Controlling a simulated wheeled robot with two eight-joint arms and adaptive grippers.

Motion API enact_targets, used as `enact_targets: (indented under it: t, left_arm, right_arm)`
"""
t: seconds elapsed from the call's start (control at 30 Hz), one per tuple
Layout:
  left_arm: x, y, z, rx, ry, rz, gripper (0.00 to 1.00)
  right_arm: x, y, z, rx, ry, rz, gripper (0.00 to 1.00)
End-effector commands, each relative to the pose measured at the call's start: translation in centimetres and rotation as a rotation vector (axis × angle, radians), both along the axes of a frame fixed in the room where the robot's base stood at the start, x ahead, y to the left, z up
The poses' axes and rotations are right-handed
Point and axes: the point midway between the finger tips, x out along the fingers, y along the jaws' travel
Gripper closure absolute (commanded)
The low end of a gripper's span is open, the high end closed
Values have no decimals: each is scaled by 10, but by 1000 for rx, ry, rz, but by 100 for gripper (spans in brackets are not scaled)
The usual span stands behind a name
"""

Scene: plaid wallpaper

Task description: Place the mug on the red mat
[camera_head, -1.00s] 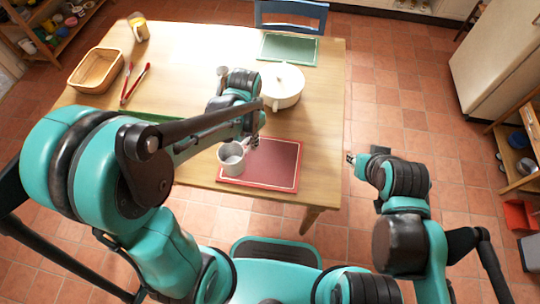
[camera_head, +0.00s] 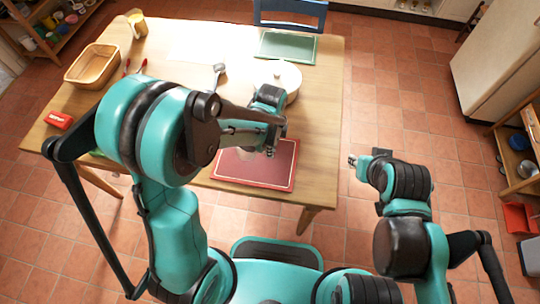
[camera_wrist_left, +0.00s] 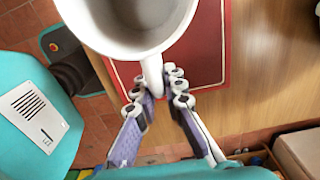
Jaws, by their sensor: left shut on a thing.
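The red mat (camera_head: 272,172) with a pale border line lies at the front edge of the wooden table. My left gripper (camera_wrist_left: 158,88) is shut on the handle of the white mug (camera_wrist_left: 98,38). In the left wrist view the mug is large and seen into from above, with the red mat (camera_wrist_left: 207,50) behind it. In the head view my left gripper (camera_head: 270,151) is over the mat's back part, and my arm hides most of the mug. I cannot tell the mug's height above the mat. My right gripper (camera_head: 356,160) is off the table's right side; its fingers are too small to read.
A white lidded pot (camera_head: 288,76) stands just behind my left gripper. The table's right strip is clear.

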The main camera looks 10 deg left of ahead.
Motion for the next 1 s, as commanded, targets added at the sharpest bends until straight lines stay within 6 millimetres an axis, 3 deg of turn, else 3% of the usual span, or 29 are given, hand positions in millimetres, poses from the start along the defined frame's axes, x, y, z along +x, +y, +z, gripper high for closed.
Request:
enact_targets:
  t: [0.23, 0.43, 0.83, 0.9, 0.93, 1.0]
  left_arm:
    - [11, 2, -15, 0, 0, 1, 100]
    - [11, 2, -45, 0, 0, 1, 100]
    - [10, 2, -50, 0, 0, 1, 100]
    - [10, 2, -49, 0, 0, 1, 74]
    - [10, 2, -49, 0, 0, 1, 70]
    - [10, 2, -49, 0, 0, 1, 70]
  right_arm:
    - [0, 0, -8, 0, 0, 0, 70]
    - [0, 0, -24, 0, 0, 0, 70]
    - [0, 0, -27, 0, 0, 0, 70]
    - [0, 0, -25, 0, 0, 0, 70]
    - [0, 0, -25, 0, 0, 0, 70]
    - [0, 0, -25, 0, 0, 0, 70]
